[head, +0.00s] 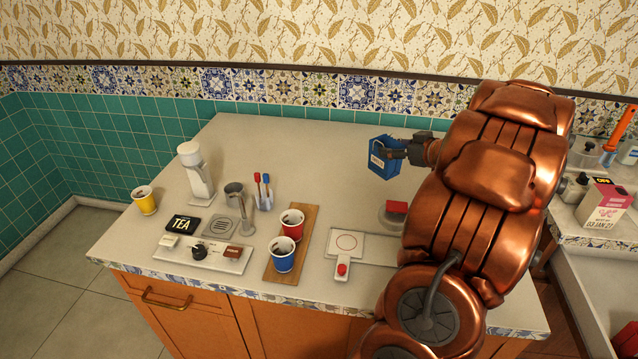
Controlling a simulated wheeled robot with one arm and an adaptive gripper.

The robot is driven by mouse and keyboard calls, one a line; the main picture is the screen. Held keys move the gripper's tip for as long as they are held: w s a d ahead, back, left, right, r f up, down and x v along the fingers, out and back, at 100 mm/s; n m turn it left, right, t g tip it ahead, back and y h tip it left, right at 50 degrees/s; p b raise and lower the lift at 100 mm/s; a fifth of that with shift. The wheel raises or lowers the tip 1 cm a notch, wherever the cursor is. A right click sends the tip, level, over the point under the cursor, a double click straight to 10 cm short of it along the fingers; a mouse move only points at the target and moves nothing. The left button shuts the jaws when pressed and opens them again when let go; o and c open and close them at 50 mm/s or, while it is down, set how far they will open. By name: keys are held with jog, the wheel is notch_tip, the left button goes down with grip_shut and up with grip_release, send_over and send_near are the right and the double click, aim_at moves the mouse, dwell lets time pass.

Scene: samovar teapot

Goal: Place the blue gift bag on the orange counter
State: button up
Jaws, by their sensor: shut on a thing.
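The blue gift bag (382,160) is at the end of my arm, over the back right part of the counter. It is a small blue bag with a white label on its front. My gripper (394,150) is shut on the bag near its upper right side. The fingertips are small and partly hidden against the bag. The counter (290,150) has a pale grey top and orange cabinet fronts (190,318). I cannot tell whether the bag's base touches the top.
A red cup (292,225) and a blue cup (283,254) stand on a wooden board. A yellow cup (144,200), white bottle-like device (196,170) and tap (240,205) stand left. A red-topped item (395,210) is near my arm. The back middle is clear.

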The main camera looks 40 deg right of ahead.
aim_at(396, 167)
jog(key=f+b, duration=0.3)
jog(key=f, duration=0.1)
jog(key=f+b, duration=0.2)
jog(key=shift+w+d+f+b, duration=0.1)
jog(key=shift+w+d+b, duration=0.05)
jog(key=shift+w+b, duration=0.15)
jog(key=shift+w+a+r+x, duration=0.1)
jog(key=shift+a+r+x, duration=0.1)
jog(key=shift+x, duration=2.6)
jog(key=shift+w+a+r+x, duration=0.15)
jog(key=shift+r+x, duration=0.1)
jog(key=shift+x, duration=2.5)
jog(key=shift+w+a+r+x, duration=0.1)
jog(key=shift+a+r+x, duration=0.1)
jog(key=shift+x, duration=2.6)
jog(key=o, duration=1)
jog(key=shift+f, duration=0.1)
jog(key=shift+c, duration=0.2)
